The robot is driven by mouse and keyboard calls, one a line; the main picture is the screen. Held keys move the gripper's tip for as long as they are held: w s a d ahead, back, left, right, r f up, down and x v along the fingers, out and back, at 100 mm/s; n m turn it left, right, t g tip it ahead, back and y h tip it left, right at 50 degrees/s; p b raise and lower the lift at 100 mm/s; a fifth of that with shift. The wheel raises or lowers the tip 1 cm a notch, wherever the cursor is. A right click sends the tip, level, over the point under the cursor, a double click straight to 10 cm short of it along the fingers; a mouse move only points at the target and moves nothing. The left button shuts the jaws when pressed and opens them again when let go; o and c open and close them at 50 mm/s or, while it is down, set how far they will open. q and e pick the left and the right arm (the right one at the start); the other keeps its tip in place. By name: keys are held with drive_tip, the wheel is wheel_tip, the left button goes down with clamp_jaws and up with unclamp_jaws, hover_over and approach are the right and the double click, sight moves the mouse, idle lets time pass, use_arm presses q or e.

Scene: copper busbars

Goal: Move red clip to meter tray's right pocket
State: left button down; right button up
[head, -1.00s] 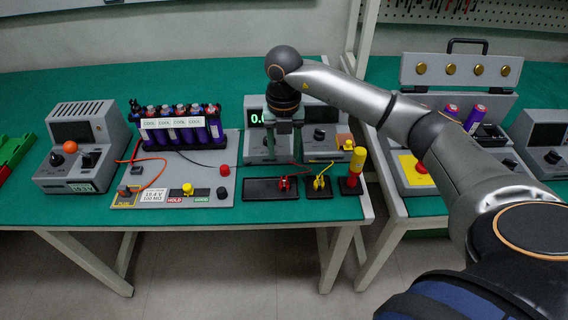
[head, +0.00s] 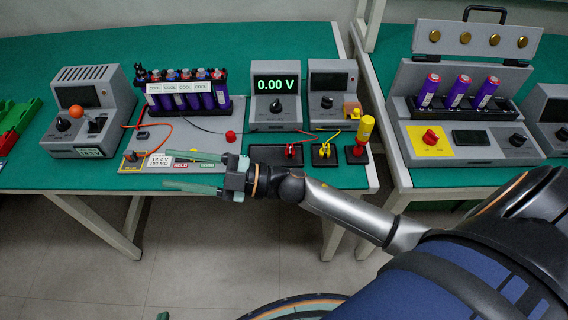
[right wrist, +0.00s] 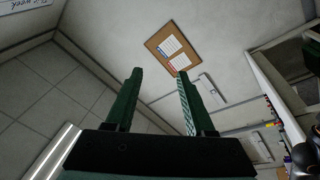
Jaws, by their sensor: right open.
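The red clip (head: 290,151) lies at the right end of the wide black tray (head: 265,156) in front of the meter reading 0.00 V (head: 277,88). A red lead runs from near the clip toward the meters. My right gripper (head: 190,172) is open and empty, pointing left over the front of the grey panel, left of the clip and apart from it. In the right wrist view its two green fingers (right wrist: 158,95) stand apart with nothing between them. Only a small green tip of my left gripper (head: 162,316) shows at the bottom edge; its jaws are hidden.
A yellow clip (head: 325,150) and a yellow-red screwdriver (head: 363,136) stand in black holders right of the tray. A charger (head: 455,98) with several purple cells is on the right table. A gap separates the tables.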

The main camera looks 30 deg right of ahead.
drive_tip(key=d+f+m+t+h, duration=0.5)
drive_tip(key=d+f+m+h, duration=0.2)
drive_tip(key=f+m+h, duration=0.3)
drive_tip(key=s+d+f+m+g+h, duration=0.2)
drive_tip(key=s+f+m+g, duration=0.1)
drive_tip(key=s+f, duration=0.4)
drive_tip(key=s+d+f+m+g+h, duration=0.3)
drive_tip(key=s+f+m, duration=0.2)
drive_tip(key=s+f, duration=0.2)
wheel_tip(320, 180, down, 3)
drive_tip(key=shift+s+d+r+g, duration=0.2)
drive_tip(key=shift+s+d+g, duration=0.15)
drive_tip(key=shift+s+g, duration=0.05)
